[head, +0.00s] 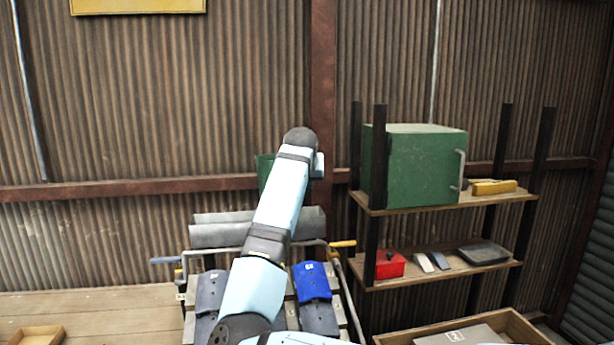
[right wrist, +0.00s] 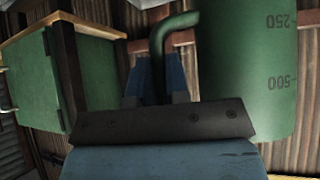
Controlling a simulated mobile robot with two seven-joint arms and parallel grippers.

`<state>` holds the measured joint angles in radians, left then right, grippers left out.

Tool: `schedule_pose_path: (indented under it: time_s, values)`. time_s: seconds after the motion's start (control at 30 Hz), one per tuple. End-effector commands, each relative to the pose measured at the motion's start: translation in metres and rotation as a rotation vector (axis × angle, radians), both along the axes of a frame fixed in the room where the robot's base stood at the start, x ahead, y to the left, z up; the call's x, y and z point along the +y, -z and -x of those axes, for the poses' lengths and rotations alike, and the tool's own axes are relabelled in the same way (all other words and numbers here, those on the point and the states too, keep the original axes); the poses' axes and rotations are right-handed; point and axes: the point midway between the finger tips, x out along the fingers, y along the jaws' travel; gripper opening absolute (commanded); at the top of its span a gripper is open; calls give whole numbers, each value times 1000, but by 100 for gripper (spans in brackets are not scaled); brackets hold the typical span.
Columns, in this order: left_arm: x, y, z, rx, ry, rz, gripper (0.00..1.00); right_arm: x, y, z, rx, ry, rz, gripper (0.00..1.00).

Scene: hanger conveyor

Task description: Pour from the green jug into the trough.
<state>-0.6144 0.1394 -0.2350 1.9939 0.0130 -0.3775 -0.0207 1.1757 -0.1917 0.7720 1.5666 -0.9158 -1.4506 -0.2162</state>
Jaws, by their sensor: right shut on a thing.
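The green jug (right wrist: 245,70) fills the right of the right wrist view, with 250 and 500 marks on its side. My right gripper (right wrist: 158,80) is shut on its handle, which passes between the blue fingers. In the head view only a green strip of the jug (head: 265,172) shows left of my right arm, which hides the rest and the gripper. The jug appears above a long grey channel (head: 213,235), which looks like the trough; my arm covers its middle. The jug's mouth and contents are hidden. My left gripper is not in view.
Below the trough is a rack with grey and blue curved plates (head: 312,282) and side handles. A shelf unit at right holds a green cabinet (head: 420,165), a red box (head: 390,265) and small items. A wooden table (head: 110,312) lies at left, mostly clear.

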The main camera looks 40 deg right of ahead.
Motion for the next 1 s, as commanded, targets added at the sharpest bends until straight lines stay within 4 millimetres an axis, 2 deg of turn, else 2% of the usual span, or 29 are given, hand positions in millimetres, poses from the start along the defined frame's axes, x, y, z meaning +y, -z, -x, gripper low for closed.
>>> schedule_pose_path:
  time_s: [0.23, 0.43, 0.5, 0.67, 1.0]
  values:
    - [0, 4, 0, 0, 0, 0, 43, -1, 2, 1, 28, -1, 22, 0]
    - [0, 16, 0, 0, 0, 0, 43, -4, 12, 6, 153, -1, 103, 0]
    - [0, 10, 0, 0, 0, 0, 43, -5, 1, 7, 187, -1, 127, 0]
    - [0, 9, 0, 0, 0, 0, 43, -6, -10, 9, 273, 0, 184, 0]
    - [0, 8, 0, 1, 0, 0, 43, -6, -10, 9, 278, -1, 186, 0]
